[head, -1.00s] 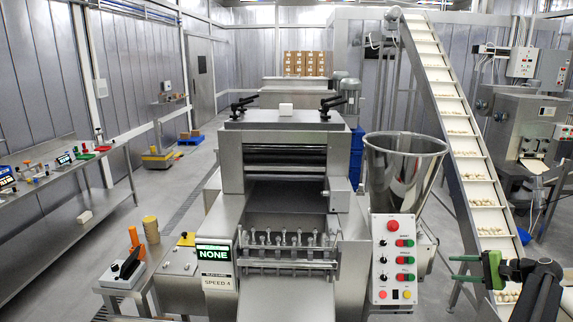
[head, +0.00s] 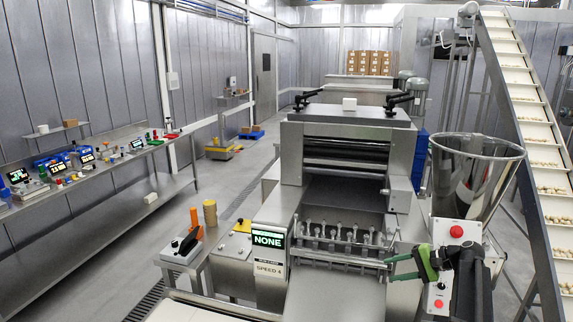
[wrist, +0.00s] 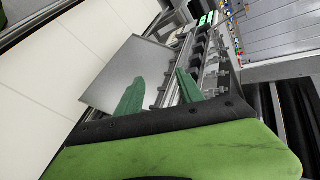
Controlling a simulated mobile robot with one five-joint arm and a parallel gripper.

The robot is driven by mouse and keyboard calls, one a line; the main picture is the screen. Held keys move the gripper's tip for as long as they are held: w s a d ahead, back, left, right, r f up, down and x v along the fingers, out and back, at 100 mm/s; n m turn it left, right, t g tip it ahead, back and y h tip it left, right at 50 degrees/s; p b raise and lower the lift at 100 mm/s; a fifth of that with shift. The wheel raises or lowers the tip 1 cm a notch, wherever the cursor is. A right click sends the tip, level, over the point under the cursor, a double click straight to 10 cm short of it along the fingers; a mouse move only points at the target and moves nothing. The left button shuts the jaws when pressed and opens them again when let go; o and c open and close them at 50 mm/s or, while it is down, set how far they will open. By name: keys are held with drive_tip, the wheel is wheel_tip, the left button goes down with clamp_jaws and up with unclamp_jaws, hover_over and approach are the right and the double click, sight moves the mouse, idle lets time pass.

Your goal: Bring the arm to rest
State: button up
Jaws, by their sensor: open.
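My gripper (head: 393,268) has green fingers and shows at the lower right of the head view, in front of the pasta machine (head: 345,160). Its two fingers stand apart with nothing between them. In the wrist view my gripper (wrist: 158,95) points toward the machine's metal tray (wrist: 132,72) and its row of nozzles. Part of the machine's control panel (head: 437,300) is hidden behind my arm.
A steel hopper (head: 470,175) and an inclined conveyor (head: 535,125) with pasta pieces stand at the right. A display reading NONE (head: 268,239) is at the machine's front left. A long bench (head: 110,185) with small devices runs along the left wall. Floor shows between bench and machine.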

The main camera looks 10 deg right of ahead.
drive_tip(key=s+a+f+n+g+h+b, duration=0.15)
drive_tip(key=a+f, duration=0.25)
drive_tip(key=a, duration=0.7)
drive_tip(key=s+a+f+n+g+h+b, duration=0.1)
drive_tip(key=s+a+f+n+g, duration=0.25)
drive_tip(key=a, duration=0.65)
drive_tip(key=s+a+f+n+g+h+b, duration=0.15)
drive_tip(key=a+f, duration=0.25)
drive_tip(key=a, duration=0.7)
drive_tip(key=s+a+f+n+h, duration=0.2)
drive_tip(key=s+a+f+n, duration=0.15)
drive_tip(key=s, duration=0.25)
drive_tip(key=s+d+h, duration=0.2)
drive_tip(key=d+h, duration=0.1)
drive_tip(key=d, duration=0.3)
drive_tip(key=shift+s+d+f+h, duration=0.15)
drive_tip(key=shift+d+f+h, duration=0.05)
drive_tip(key=shift+f+h, duration=0.1)
